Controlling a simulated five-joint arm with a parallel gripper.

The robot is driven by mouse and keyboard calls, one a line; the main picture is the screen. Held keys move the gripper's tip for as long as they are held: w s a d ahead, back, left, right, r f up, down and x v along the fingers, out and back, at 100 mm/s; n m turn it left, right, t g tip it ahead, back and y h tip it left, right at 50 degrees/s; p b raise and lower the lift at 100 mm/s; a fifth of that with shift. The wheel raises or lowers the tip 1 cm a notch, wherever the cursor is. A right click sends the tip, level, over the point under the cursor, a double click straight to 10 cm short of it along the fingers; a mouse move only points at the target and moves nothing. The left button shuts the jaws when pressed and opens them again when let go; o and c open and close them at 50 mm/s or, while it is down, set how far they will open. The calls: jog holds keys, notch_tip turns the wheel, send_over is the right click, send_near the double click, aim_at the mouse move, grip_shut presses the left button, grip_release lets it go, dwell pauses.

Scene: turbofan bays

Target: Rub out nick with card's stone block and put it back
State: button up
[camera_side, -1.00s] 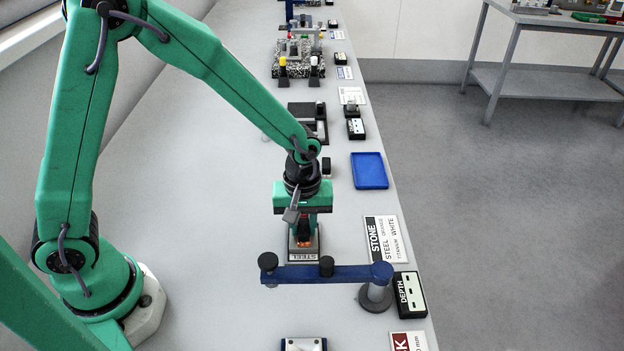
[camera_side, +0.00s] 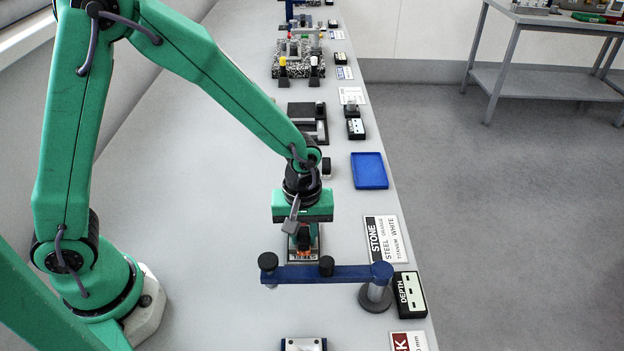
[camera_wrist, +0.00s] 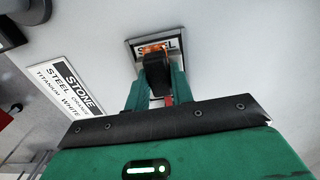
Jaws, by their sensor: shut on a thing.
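My gripper (camera_side: 303,234) points down over a small metal plate (camera_side: 291,246) near the middle of the bench. In the wrist view my gripper (camera_wrist: 157,80) is shut on a dark block with an orange end (camera_wrist: 153,49), the orange stone block. The block is at the plate (camera_wrist: 190,56), which is lettered STEEL. I cannot tell whether the block touches it. The nick is hidden. The STONE card (camera_side: 386,239) lies to the right and reads steel orange, titanium white; it also shows in the wrist view (camera_wrist: 62,88).
A blue bar (camera_side: 345,273) on a post stands just in front of my gripper. A black DEPTH box (camera_side: 410,294) is to its right. A blue tray (camera_side: 369,171) lies behind the card, with black fixtures (camera_side: 306,120) farther back. The bench left of the plate is clear.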

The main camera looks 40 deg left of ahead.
jog(key=shift+w+a, duration=0.1)
jog(key=shift+a, duration=0.05)
jog(key=shift+w+a, duration=0.7)
jog(key=shift+w+a, duration=0.15)
jog(key=shift+w, duration=0.05)
jog(key=shift+w+a, duration=0.55)
jog(key=shift+a, duration=0.05)
dwell(0.3)
jog(key=shift+s+d, duration=0.1)
jog(key=shift+d, duration=0.05)
jog(key=shift+s+d, duration=0.65)
jog(key=shift+s+d, duration=0.1)
jog(key=shift+s, duration=0.05)
dwell(0.4)
jog(key=shift+s+d, duration=0.65)
jog(key=shift+s, duration=0.05)
